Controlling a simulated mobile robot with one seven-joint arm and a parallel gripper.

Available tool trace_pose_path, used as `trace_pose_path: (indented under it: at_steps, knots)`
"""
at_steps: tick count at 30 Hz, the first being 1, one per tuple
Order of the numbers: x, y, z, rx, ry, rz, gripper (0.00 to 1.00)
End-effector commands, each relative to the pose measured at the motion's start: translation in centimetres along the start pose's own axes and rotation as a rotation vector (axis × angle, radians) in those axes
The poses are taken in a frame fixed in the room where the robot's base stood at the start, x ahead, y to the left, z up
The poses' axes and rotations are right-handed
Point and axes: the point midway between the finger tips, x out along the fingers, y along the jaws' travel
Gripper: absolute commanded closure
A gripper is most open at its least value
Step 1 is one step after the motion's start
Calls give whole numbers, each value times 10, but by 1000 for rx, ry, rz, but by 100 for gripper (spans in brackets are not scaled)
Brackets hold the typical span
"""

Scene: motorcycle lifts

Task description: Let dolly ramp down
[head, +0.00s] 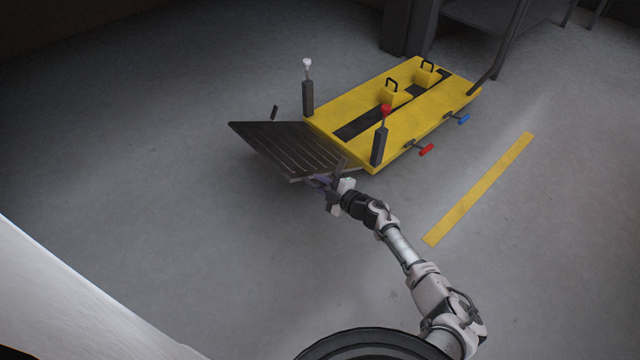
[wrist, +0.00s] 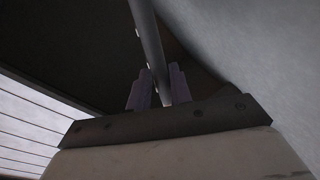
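The dark ramp (head: 290,145) with ridged slats is at the left end of the yellow dolly platform (head: 340,110). Its outer edge seems raised off the floor, tilted. My gripper (head: 322,183) is at the ramp's near corner, partly hidden there. In the wrist view a dark bar (wrist: 148,35) runs down between the two purple fingers of my gripper (wrist: 160,88). The fingers sit close on both sides of it, looking shut on it. Exact finger contact is hard to see in the dark. Ramp slats (wrist: 30,125) show at the left of the wrist view.
A red-topped post (head: 381,135) and a white-topped post (head: 308,95) stand at the platform's ramp end. Red (head: 426,149) and blue (head: 463,119) pedals stick out on the near side. A yellow floor stripe (head: 480,187) lies to the right. The floor left of the ramp is clear.

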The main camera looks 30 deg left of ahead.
Motion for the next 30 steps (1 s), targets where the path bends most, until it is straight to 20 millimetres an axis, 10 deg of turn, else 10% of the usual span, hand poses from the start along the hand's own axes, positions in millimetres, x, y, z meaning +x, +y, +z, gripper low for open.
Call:
trace_pose_path:
  at_steps: [14,30]
  knots:
    - [-9,4,1,0,-2,3,67]
    - [-108,3,0,1,-4,1,67]
